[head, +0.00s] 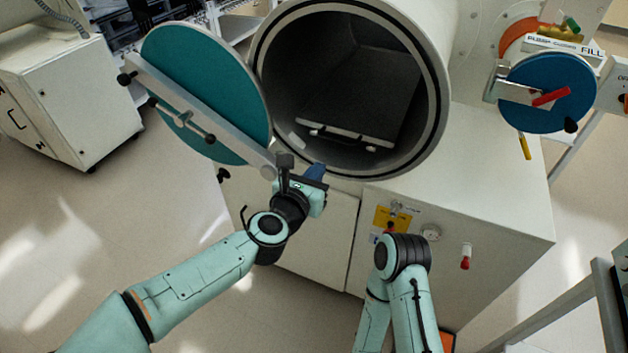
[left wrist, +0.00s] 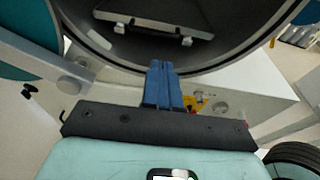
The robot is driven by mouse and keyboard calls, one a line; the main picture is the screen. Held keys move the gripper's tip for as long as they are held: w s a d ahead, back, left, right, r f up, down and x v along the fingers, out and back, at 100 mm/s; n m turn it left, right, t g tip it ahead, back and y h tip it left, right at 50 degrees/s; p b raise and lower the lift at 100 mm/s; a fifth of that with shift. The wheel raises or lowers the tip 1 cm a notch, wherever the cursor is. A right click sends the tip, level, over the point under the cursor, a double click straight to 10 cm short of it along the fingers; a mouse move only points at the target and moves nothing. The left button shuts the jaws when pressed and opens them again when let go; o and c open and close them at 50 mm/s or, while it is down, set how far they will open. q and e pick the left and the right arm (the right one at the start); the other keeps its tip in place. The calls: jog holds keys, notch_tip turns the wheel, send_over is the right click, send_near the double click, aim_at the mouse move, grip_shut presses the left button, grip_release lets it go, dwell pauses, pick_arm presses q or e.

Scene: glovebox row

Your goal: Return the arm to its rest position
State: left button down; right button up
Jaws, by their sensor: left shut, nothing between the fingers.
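My left gripper (head: 316,172) is in front of the lower rim of the open round chamber (head: 262,100) in the head view. Its blue fingers are shut together with nothing between them, as the left wrist view (left wrist: 162,85) shows. The teal round door (head: 190,75) with its grey bar stands swung open to the left of the chamber, close to my left gripper. My right arm (head: 400,265) is folded low in front of the cabinet; its gripper is out of view.
A tray with a handle (head: 350,135) lies inside the chamber. A smaller blue round door (head: 548,92) with a red lever is at the right. The white cabinet (head: 480,200) carries a gauge and a yellow label. A white wheeled box (head: 75,100) stands at the left. The floor at left is clear.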

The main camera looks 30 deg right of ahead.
pick_arm(q)
jog(key=shift+s+a, duration=0.25)
jog(key=shift+a, duration=0.1)
pick_arm(e)
jog(key=shift+w+f, duration=0.1)
jog(key=shift+w, duration=0.05)
